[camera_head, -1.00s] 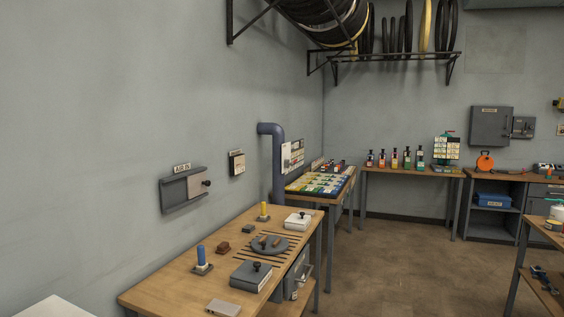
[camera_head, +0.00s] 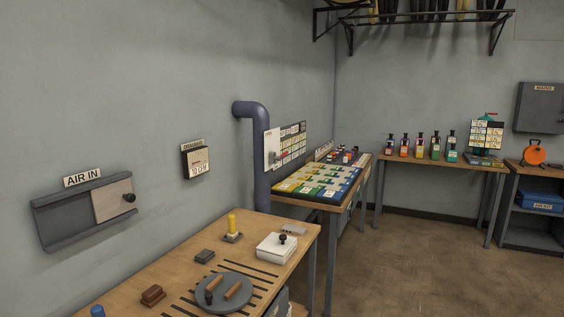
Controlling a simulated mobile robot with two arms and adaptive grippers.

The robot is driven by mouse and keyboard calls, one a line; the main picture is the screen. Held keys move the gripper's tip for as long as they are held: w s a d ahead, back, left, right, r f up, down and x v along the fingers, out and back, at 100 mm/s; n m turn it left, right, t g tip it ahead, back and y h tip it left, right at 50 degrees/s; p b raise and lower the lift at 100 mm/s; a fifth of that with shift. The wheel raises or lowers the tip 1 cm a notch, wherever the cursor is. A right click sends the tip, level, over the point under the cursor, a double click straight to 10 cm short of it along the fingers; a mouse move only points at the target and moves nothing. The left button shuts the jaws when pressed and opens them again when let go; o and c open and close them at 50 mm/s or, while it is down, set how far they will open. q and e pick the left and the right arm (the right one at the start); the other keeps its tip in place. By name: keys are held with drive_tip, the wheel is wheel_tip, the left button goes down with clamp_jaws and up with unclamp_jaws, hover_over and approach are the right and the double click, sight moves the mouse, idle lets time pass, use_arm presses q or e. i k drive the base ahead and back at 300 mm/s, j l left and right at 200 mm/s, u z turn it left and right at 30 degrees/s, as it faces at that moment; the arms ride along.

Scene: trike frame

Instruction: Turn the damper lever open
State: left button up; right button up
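A dark blue-grey duct pipe (camera_head: 262,165) rises behind the near workbench and bends toward the left wall at its top. A pale plate (camera_head: 271,148) stands at the right side of the pipe. A small red lever-like part (camera_head: 281,155) shows on this plate and points to the right. It is too small to tell its exact setting, and I see no readable label naming it the damper. Neither of my grippers is in view.
An "AIR IN" panel (camera_head: 57,222) with a sliding plate and dark knob is on the left wall. A draught gauge box (camera_head: 195,161) hangs right of it. The near workbench (camera_head: 133,285) holds a round grey plate (camera_head: 224,292) and a white lidded box (camera_head: 277,248). Floor is clear at right.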

sight(280, 157)
drive_tip(key=i+l+u, duration=0.3)
drive_tip(key=i+l, duration=0.4)
drive_tip(key=i, duration=0.15)
drive_tip(key=i+l+u, duration=0.2)
drive_tip(key=u, duration=0.25)
drive_tip(key=i+l+u, duration=0.2)
drive_tip(key=u, duration=0.25)
drive_tip(key=l, duration=0.1)
